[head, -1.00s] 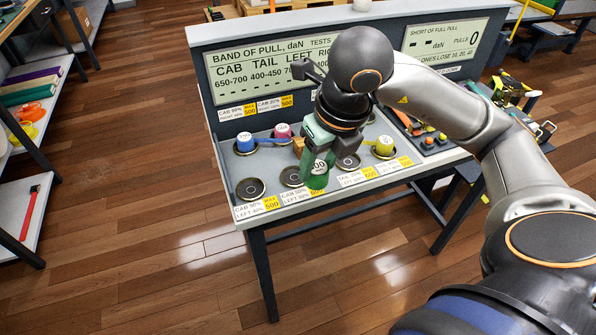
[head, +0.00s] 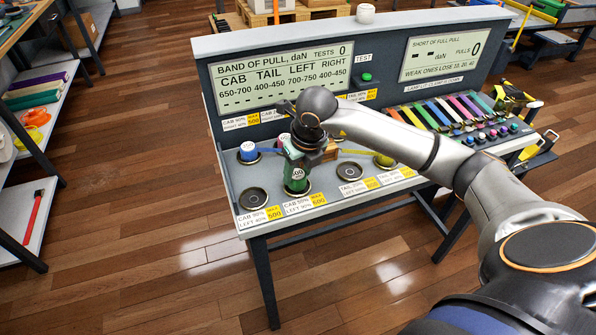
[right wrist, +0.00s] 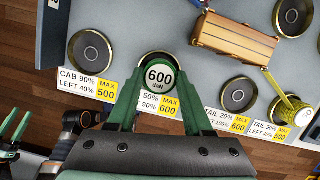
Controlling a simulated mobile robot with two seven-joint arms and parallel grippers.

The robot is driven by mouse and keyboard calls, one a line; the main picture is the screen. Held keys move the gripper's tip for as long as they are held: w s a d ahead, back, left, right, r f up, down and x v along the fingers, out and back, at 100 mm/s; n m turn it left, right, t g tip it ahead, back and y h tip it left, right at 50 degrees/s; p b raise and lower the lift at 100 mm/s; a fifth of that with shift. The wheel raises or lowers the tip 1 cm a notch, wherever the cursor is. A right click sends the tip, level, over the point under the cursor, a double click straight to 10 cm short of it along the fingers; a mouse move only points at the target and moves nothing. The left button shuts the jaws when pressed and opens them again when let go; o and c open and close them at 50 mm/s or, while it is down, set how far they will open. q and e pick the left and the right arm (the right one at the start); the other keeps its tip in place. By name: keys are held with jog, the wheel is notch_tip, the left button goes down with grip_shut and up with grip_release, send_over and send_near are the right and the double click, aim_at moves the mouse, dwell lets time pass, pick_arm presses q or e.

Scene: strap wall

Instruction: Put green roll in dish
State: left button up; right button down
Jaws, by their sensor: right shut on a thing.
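The green roll (head: 296,180), with a white 600 daN label on top, is upright at the second dish (head: 308,191) of the front row. My right gripper (head: 296,172) is shut on it from above. In the right wrist view, the roll's label (right wrist: 159,76) shows between the green fingers, and the dish rim (right wrist: 158,54) shows just beyond it. I cannot tell whether the roll touches the dish floor. Green prongs at the lower left of the right wrist view look like my left gripper (right wrist: 14,128); its jaws are unclear.
An empty dish (head: 253,198) lies left and another (head: 350,171) right. A wooden block (right wrist: 235,38) sits behind, with a yellow strap running to the yellow roll (head: 384,160). A blue roll (head: 248,151) stands at the back left. The display panel (head: 280,85) rises behind.

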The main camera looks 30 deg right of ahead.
jog(key=shift+f, duration=0.35)
jog(key=shift+f, duration=0.1)
jog(key=shift+f, duration=0.15)
jog(key=shift+c, duration=1.5)
grip_release()
jog(key=shift+r, duration=0.7)
jog(key=v, duration=1.1)
